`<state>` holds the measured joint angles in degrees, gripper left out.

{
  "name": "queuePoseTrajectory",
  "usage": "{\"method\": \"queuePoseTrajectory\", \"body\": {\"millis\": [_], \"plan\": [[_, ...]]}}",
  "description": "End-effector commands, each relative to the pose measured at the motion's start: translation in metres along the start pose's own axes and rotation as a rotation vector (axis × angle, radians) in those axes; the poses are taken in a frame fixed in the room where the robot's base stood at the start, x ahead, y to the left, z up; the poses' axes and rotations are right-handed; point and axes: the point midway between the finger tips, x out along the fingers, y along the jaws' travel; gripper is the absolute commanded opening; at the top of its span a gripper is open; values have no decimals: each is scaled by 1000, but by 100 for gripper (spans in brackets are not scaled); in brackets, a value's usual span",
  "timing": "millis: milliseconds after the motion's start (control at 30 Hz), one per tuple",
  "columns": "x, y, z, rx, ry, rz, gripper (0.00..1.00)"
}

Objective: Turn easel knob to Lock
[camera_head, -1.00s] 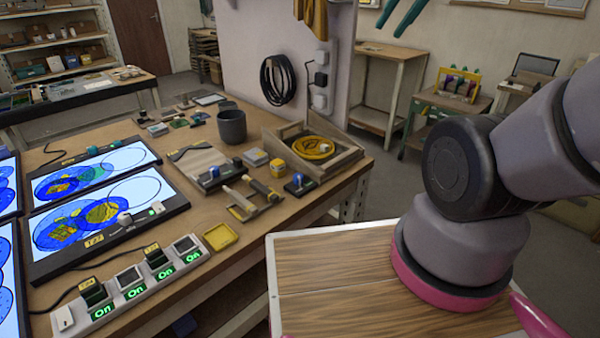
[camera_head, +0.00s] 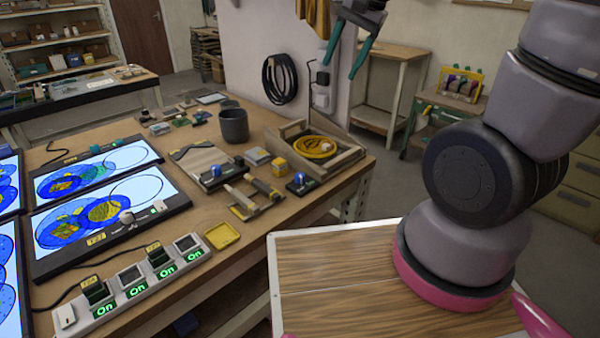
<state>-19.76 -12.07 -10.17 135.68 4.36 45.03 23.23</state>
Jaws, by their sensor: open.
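My gripper (camera_head: 345,68) is at the top of the view, with its two teal fingers pointing down, spread apart and empty. It hangs in the air above and behind the right end of the workbench, clear of everything on it. A blue knob (camera_head: 216,170) sits on a black plate at the front of a slanted wooden board (camera_head: 203,158). A second blue knob (camera_head: 299,178) stands on a small black base to the right. I cannot tell which one is the easel knob. The labels and knob settings are too small to read.
The workbench (camera_head: 210,262) also holds lit panels (camera_head: 140,200), a power strip (camera_head: 133,293) showing "On", a dark cup (camera_head: 233,125), a yellow tray (camera_head: 222,236) and a wooden box with a yellow coil (camera_head: 314,147). A black cable (camera_head: 280,78) hangs on the wall panel behind.

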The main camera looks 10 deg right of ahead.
Motion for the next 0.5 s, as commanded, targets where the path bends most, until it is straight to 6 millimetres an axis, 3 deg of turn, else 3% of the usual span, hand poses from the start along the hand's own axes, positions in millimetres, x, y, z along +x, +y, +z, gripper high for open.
{"method": "queuePoseTrajectory", "body": {"millis": [33,300,500], "plan": [[25,-7,1,28,-30,39,66],[142,-21,13,201,-71,238,66],[205,-16,25,275,-34,351,66]]}}
